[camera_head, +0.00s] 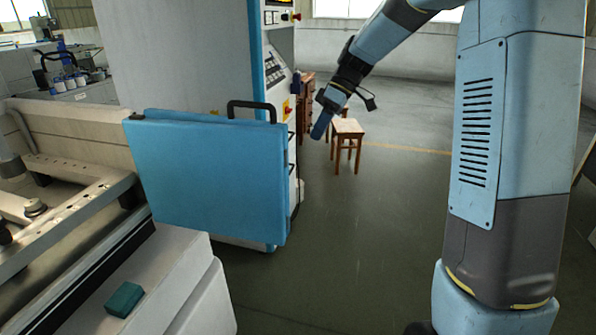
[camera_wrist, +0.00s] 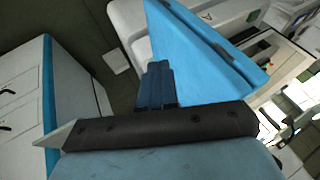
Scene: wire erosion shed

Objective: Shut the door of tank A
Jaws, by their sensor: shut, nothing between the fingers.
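The blue door (camera_head: 205,175) of the tank stands swung open in the head view, out to the right of the tank (camera_head: 75,140). A dark handle (camera_head: 252,104) shows at its upper right edge. The door also shows in the wrist view (camera_wrist: 208,55), just beyond the fingers, near a white surface marked with an A. My gripper (camera_head: 320,128) is shut and empty, a little right of the door's free edge in the head view. Its fingertips also show in the wrist view (camera_wrist: 157,70). I cannot tell whether they touch the door.
A tall white machine cabinet (camera_head: 185,55) with a blue edge and control panel stands behind the door. A wooden stool (camera_head: 347,140) stands on the floor beyond my gripper. A small teal block (camera_head: 124,299) lies on the white ledge in front. The floor right of the door is clear.

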